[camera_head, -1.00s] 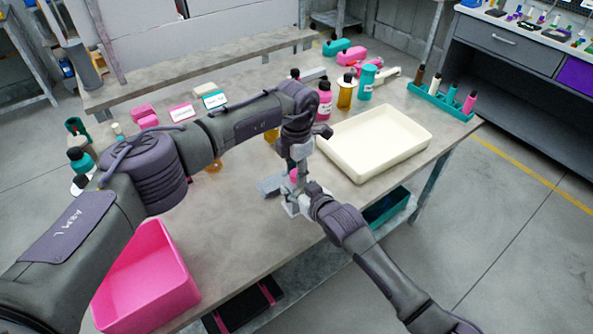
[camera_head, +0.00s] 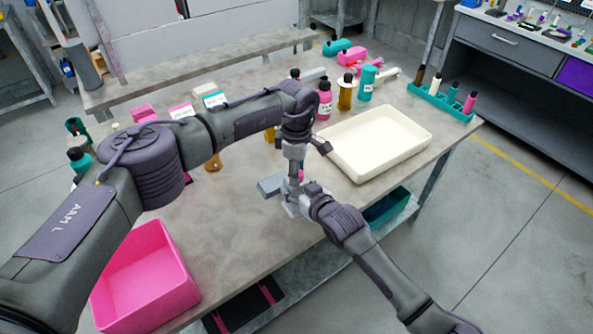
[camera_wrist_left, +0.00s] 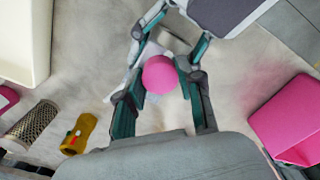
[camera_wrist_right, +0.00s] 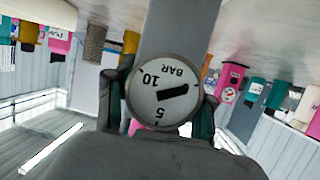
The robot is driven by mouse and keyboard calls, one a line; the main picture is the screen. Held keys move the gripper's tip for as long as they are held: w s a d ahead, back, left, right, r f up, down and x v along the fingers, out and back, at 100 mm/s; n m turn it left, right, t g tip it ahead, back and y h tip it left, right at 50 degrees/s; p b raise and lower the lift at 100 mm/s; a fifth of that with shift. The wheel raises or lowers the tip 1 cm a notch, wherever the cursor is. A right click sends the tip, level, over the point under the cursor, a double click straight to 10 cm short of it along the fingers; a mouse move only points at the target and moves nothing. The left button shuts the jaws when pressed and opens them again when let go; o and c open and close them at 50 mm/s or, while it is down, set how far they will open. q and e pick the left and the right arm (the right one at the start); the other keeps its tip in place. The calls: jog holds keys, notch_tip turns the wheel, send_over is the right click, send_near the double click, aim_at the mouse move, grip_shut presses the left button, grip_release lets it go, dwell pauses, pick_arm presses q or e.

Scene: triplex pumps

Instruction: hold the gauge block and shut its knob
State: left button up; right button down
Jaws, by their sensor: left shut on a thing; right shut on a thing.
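The gauge block is a grey bar (camera_head: 271,185) with a round white gauge dial (camera_wrist_right: 163,92) and a pink round knob (camera_wrist_left: 160,75). My left gripper (camera_head: 296,168) reaches down from above and is shut on the pink knob, with a finger on each side in the left wrist view. My right gripper (camera_head: 302,196) comes from the front and is shut on the gauge block, with its fingers on both sides of the dial. The dial's dark pointer lies between its 5 and 10 marks. Part of the knob is hidden in the head view.
A cream tray (camera_head: 416,147) lies to the right on the table (camera_head: 225,228). Several bottles (camera_head: 324,103) stand behind it. A pink bin (camera_head: 160,225) is at the front left, and a teal bin (camera_head: 388,207) is below the table's edge.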

pick_arm(q)
jog(key=shift+w+a+m, duration=0.1)
jog(key=shift+m, duration=0.2)
jog(key=o, duration=1.2)
jog(key=shift+c, duration=0.2)
notch_tip(320, 180, up, 12)
pick_arm(e)
jog(key=shift+c, duration=1.6)
grip_release()
